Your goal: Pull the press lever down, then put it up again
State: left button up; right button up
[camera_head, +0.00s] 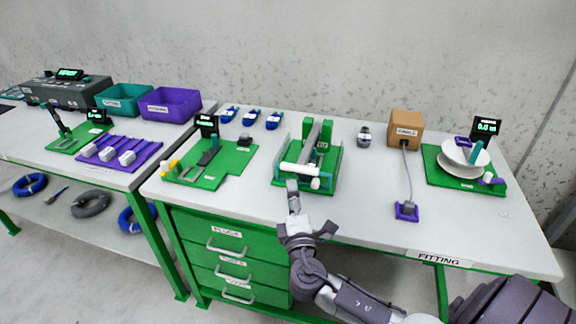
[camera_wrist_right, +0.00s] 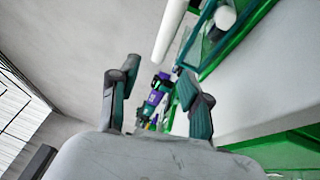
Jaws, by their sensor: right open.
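The bar also shows at the top of the right wrist view (camera_wrist_right: 170,32). My right gripper (camera_head: 308,207) is just in front of the press, at the table's front edge. In the right wrist view its two fingers (camera_wrist_right: 157,84) are apart with nothing held. The bar appears beyond the fingertips, apart from them. My left gripper is out of view.
A green board with a display (camera_head: 215,175) is left of the press. A brown box (camera_head: 405,128) with a cable to a purple block (camera_head: 406,210) is to the right. A green board with white discs (camera_head: 462,160) is farther right. Green drawers (camera_head: 228,255) are below.

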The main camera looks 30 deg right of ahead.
aim_at(288, 170)
jog(key=p+x, duration=0.1)
jog(key=x, duration=0.8)
jog(key=shift+w+d, duration=0.2)
jog(key=shift+w, duration=0.15)
jog(key=shift+c, duration=0.3)
grip_shut()
